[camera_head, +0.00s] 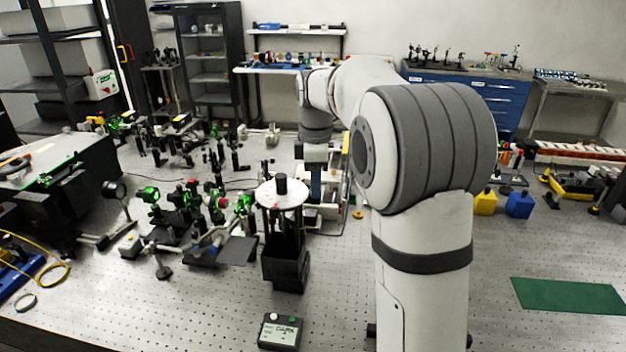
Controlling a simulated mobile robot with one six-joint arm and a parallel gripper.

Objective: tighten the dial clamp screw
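A white round dial plate (268,199) sits on top of a black post and a black box-like base (286,268) in the middle of the bench. A short black knob (281,184) stands up at its centre. I cannot make out a separate clamp screw on it. My gripper (316,172) points down behind and to the right of the dial plate, near a blue upright part. The gripper is small in the view and its fingers are not clear. I cannot tell whether it is open or shut, or whether it touches anything.
Several optical mounts with green parts (150,196) crowd the bench to the left. A small box with a display (279,332) lies in front. A yellow block (485,203), a blue block (519,205) and a green mat (568,296) are on the right. The right front bench is mostly clear.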

